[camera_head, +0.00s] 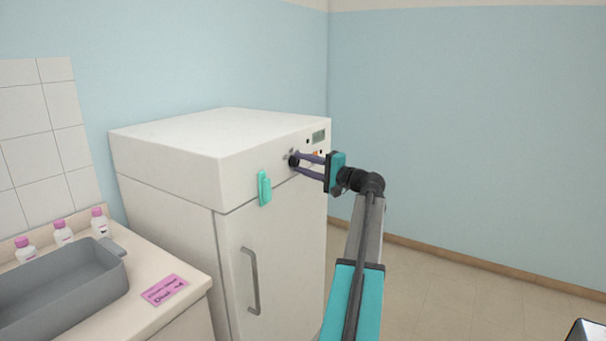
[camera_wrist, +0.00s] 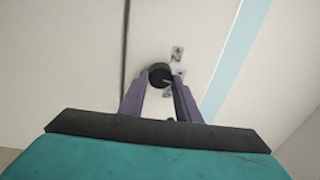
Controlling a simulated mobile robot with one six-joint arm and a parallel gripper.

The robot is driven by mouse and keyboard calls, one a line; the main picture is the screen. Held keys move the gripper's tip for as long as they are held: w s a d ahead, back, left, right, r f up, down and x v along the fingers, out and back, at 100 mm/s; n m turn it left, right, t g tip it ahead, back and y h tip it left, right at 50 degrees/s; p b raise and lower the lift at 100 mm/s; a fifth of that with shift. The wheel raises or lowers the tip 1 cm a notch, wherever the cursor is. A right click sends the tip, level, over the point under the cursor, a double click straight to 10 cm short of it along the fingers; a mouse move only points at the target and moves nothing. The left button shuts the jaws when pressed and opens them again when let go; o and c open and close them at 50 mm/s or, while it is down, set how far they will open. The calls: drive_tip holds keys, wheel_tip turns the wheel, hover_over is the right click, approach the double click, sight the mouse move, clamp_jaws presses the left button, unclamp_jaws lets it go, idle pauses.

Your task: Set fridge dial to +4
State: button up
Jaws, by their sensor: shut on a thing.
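The fridge (camera_head: 180,133) is a white cabinet standing against the blue wall. Its dial (camera_head: 293,161) is a small black round knob on the upper front panel. My gripper (camera_head: 297,162) reaches it from the right and is shut on the dial. In the wrist view the dial (camera_wrist: 160,75) sits between the tips of my two purple fingers (camera_wrist: 160,86).
A small grey display (camera_head: 319,136) is right of the dial. A teal object (camera_head: 264,188) hangs on the fridge front above the door handle (camera_head: 251,281). The counter at left holds a grey basin (camera_head: 62,288), several pink-capped bottles (camera_head: 63,233) and a pink label (camera_head: 164,290).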

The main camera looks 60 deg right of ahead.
drive_tip(key=shift+f+n+b, duration=0.2)
drive_tip(key=shift+n+b, duration=0.5)
drive_tip(key=shift+b, duration=0.1)
drive_tip(key=shift+r+n+b, duration=0.15)
drive_tip(key=shift+n+b, duration=0.15)
drive_tip(key=o, duration=1.1)
drive_tip(key=shift+s, duration=0.1)
drive_tip(key=s, duration=0.9)
drive_tip(key=s+f+b, duration=0.1)
drive_tip(key=s, duration=0.3)
drive_tip(key=shift+s+a, duration=0.35)
